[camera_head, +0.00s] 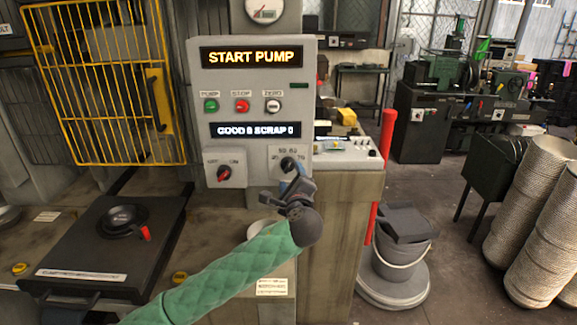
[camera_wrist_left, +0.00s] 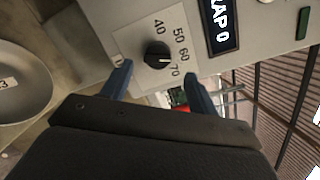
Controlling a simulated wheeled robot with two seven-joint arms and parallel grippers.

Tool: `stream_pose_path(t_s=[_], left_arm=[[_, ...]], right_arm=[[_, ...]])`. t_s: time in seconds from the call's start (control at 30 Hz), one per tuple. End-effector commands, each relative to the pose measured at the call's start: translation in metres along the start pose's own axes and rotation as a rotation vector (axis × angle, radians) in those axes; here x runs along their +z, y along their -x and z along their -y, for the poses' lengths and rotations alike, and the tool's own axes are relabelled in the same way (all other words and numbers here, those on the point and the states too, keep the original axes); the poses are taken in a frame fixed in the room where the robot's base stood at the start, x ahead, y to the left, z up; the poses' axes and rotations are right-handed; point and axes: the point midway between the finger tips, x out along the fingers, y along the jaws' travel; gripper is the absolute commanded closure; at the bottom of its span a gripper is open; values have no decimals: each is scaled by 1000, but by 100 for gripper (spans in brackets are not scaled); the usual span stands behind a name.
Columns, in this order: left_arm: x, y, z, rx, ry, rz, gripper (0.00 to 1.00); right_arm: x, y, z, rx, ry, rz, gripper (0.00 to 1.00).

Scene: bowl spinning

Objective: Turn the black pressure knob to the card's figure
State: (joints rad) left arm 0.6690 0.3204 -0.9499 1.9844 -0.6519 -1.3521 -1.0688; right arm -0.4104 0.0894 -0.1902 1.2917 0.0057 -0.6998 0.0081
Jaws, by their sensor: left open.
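The black pressure knob (camera_wrist_left: 157,55) sits on a pale dial plate marked 40, 50, 60 and 70 in the left wrist view. In the head view the knob (camera_head: 289,163) is at the panel's lower right, partly covered by my gripper.
A red selector knob (camera_head: 224,173) is left of the black one. A round metal dish (camera_wrist_left: 22,85) with a tag lies left in the wrist view. A red post (camera_head: 383,180) stands at the right.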

Motion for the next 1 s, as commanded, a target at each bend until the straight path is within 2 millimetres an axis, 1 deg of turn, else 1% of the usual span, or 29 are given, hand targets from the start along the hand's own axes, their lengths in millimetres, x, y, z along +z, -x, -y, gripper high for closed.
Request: stream_pose_path(t_s=[0.03, 0.2, 0.4, 0.57, 0.8, 0.83, 0.97, 1.0], left_arm=[[2, -8, 3, 1, -1, 1, 40], [1, -29, 2, 2, 0, 0, 40], [0, -46, 1, 1, 1, -1, 40], [0, -51, 0, 1, 2, -1, 40], [-1, -51, -1, 1, 2, -1, 40], [-1, -51, -1, 1, 2, -1, 42], [0, -51, 0, 1, 2, -1, 68], [0, -51, 0, 1, 2, -1, 76]], right_arm=[[2, -2, -2, 3, 2, -2, 58], [16, -16, -8, 10, 8, -13, 58], [27, -27, -13, 15, 13, -22, 58], [31, -31, -14, 16, 14, -27, 58], [31, -32, -15, 17, 15, -27, 58], [31, -32, -15, 17, 15, -27, 58], [32, -32, -15, 17, 15, -27, 58], [32, -32, -16, 17, 15, -27, 58]])
